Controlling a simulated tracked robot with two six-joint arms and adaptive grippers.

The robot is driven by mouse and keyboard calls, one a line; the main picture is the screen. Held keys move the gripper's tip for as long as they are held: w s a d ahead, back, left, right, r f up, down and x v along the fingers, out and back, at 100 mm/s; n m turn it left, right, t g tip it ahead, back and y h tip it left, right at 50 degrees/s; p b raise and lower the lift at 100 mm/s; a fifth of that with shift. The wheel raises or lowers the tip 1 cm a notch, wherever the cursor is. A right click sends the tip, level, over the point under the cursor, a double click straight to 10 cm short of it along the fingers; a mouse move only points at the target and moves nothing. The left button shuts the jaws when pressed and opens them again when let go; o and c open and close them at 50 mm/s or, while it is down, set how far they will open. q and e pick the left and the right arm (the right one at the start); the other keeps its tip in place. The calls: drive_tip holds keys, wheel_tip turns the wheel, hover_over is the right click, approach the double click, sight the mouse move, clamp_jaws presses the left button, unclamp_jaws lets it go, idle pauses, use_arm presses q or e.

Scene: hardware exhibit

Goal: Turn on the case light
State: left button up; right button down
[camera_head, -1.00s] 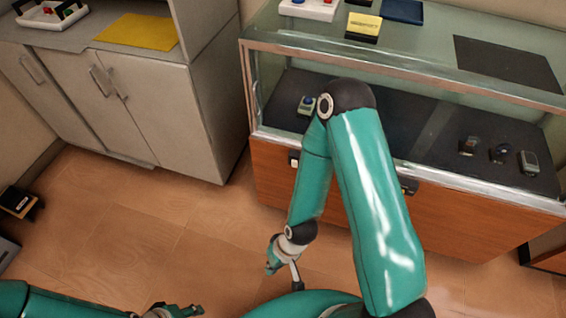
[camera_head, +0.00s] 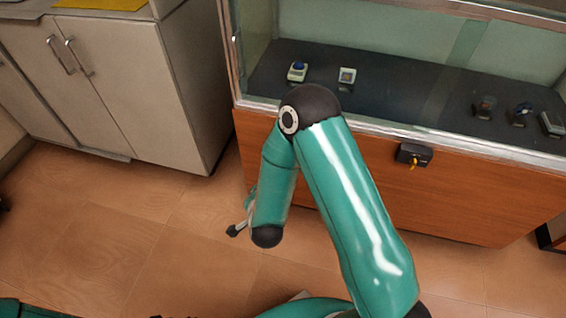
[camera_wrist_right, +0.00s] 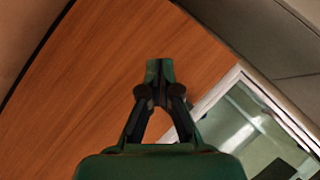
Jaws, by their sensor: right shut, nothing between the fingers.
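The display case has a wooden front panel (camera_head: 460,205) under a glass compartment, with a metal rim between them. A small black lock-like fitting with a yellowish key or tag (camera_head: 413,156) sits on the panel, right of my right arm. No light switch is plain to see; my right arm hides part of the front's left side. My right gripper (camera_head: 238,229) is low, left of the panel, partly behind my wrist. In the right wrist view my right gripper (camera_wrist_right: 159,70) is shut and empty, with the wooden panel (camera_wrist_right: 95,85) behind it. Only dark bits of my left gripper show at the bottom edge.
A grey cabinet (camera_head: 130,90) stands at left. The tiled floor (camera_head: 130,215) is clear.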

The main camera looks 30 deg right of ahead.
use_arm(q)
wheel_tip(320, 180, down, 17)
drive_tip(key=b, duration=1.4)
use_arm(e)
drive_tip(key=d+m+t+h, duration=0.1)
drive_tip(key=m+h, duration=0.2)
drive_tip(key=m, duration=0.1)
drive_tip(key=d+r+m+h, duration=0.1)
drive_tip(key=d+m+h, duration=0.1)
drive_tip(key=m+h, duration=0.2)
drive_tip(key=d+m+t+h, duration=0.1)
drive_tip(key=d+m+h, duration=0.1)
drive_tip(key=m+h, duration=0.2)
drive_tip(key=shift+r+t, duration=0.3)
drive_tip(key=shift+r, duration=0.05)
use_arm(q)
drive_tip(key=shift+f+b, duration=0.85)
drive_tip(key=shift+f, duration=0.05)
use_arm(e)
drive_tip(key=x, duration=1.4)
drive_tip(key=shift+a, duration=0.1)
